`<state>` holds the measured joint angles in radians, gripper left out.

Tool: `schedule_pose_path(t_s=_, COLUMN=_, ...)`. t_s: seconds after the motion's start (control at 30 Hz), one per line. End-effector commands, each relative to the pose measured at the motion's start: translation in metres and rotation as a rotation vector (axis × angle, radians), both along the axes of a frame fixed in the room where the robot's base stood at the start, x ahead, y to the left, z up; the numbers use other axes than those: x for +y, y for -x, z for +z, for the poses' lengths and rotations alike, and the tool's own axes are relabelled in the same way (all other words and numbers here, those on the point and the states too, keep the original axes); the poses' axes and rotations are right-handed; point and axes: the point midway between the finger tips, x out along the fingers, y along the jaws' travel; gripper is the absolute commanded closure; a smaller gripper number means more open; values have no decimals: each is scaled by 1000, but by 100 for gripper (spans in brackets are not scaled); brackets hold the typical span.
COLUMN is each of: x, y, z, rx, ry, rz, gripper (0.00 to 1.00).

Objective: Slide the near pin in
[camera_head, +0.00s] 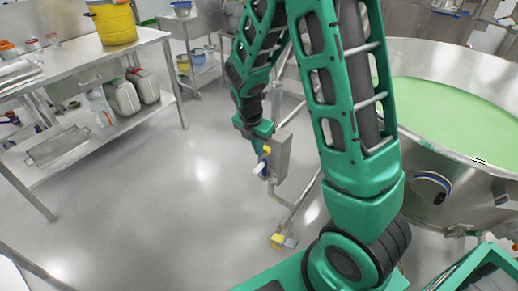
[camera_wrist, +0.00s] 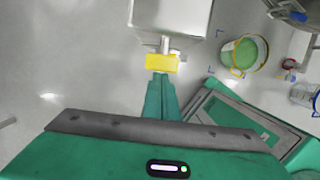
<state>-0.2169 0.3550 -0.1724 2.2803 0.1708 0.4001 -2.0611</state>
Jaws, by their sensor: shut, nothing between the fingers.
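My gripper (camera_wrist: 161,82) is shut, its green fingertips meeting at the near edge of a yellow block (camera_wrist: 161,63) in the wrist view. I cannot tell whether they touch it. A short metal stem (camera_wrist: 165,45) runs from the block to a grey metal box (camera_wrist: 172,16). No other part is clearly recognisable as the near pin. In the head view my gripper (camera_head: 262,134) points down beside the metal box (camera_head: 282,156). A small yellow piece (camera_head: 266,150) and a white piece (camera_head: 260,168) show just below the fingers.
A large steel vessel (camera_head: 436,165) with green contents stands at the right. Another yellow block (camera_head: 284,241) sits low near the floor. A steel table (camera_head: 75,65) with a yellow bucket (camera_head: 115,24) stands at the left. The floor between is clear. A bucket of green material (camera_wrist: 244,54) shows at the wrist view's right.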

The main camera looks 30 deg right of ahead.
Motion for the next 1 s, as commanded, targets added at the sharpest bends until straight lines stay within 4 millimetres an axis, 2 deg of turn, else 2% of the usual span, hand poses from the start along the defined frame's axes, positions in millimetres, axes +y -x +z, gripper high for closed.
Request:
schedule_pose_path(t_s=0.03, x=-9, y=-4, z=2, rx=-14, ry=14, rz=-15, gripper=100)
schedule_pose_path(t_s=0.23, x=-4, y=-4, z=2, rx=-15, ry=14, rz=-14, gripper=100)
schedule_pose_path(t_s=0.47, x=31, y=9, z=1, rx=-7, ry=5, rz=-2, gripper=100)
schedule_pose_path(t_s=0.8, x=50, y=17, z=62, rx=-7, ry=0, rz=0, gripper=100)
schedule_pose_path(t_s=1.0, x=55, y=21, z=88, rx=-4, ry=1, rz=-2, gripper=100)
